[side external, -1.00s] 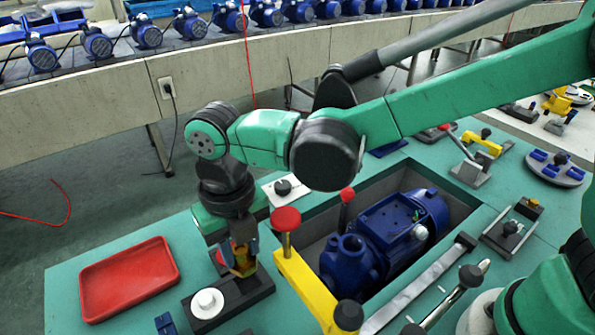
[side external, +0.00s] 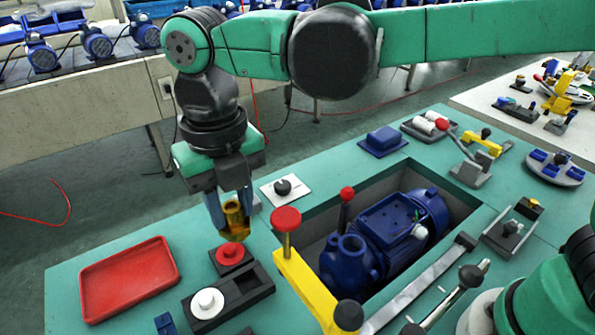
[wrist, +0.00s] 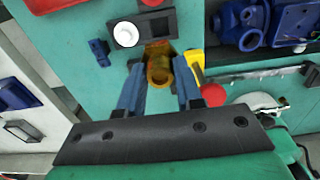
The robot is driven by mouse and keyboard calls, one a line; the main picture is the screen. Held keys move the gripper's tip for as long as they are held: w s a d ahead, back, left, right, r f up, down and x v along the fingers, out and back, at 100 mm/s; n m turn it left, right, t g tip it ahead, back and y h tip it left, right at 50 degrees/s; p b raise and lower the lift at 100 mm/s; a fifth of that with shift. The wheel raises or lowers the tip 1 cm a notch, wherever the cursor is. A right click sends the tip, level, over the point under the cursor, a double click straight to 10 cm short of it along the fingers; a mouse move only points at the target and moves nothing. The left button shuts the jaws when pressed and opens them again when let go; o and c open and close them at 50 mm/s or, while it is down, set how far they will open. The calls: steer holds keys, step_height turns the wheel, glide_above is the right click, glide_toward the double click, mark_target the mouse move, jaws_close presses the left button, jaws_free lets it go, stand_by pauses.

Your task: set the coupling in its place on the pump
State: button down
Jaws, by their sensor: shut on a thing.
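The coupling (side external: 236,219) is a brass-coloured, hollow cylindrical piece. My gripper (side external: 232,215) is shut on it and holds it in the air, above and close to a red round button on a black base. In the wrist view the coupling (wrist: 159,70) sits between the two blue-grey fingers, its open end facing the camera. The pump (side external: 385,240) is a dark blue body lying in a recess in the green table, to the right of my gripper. Its round open port (side external: 350,246) faces up at its near left end. Part of the pump (wrist: 240,22) shows at the wrist view's top right.
A yellow clamp with a red knob (side external: 286,219) stands between my gripper and the pump. A red tray (side external: 129,279) lies at left. A black holder with a white disc (side external: 207,302) is below the gripper. A metal bar (side external: 420,283) runs along the recess's near side.

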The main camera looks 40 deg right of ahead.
mark_target(231, 206)
step_height(231, 206, up, 7)
steer(key=shift+r, duration=0.2)
steer(key=s+d+m, duration=0.2)
steer(key=d+m, duration=0.1)
steer(key=d, duration=0.5)
steer(key=s+d+m, duration=0.3)
steer(key=d, duration=0.5)
steer(key=shift+w+f, duration=0.15)
steer(key=shift+f, duration=3.9)
steer(key=shift+w+f, duration=0.1)
steer(key=shift+f, duration=3.95)
steer(key=shift+f, duration=0.25)
steer(key=c, duration=0.5)
jaws_free()
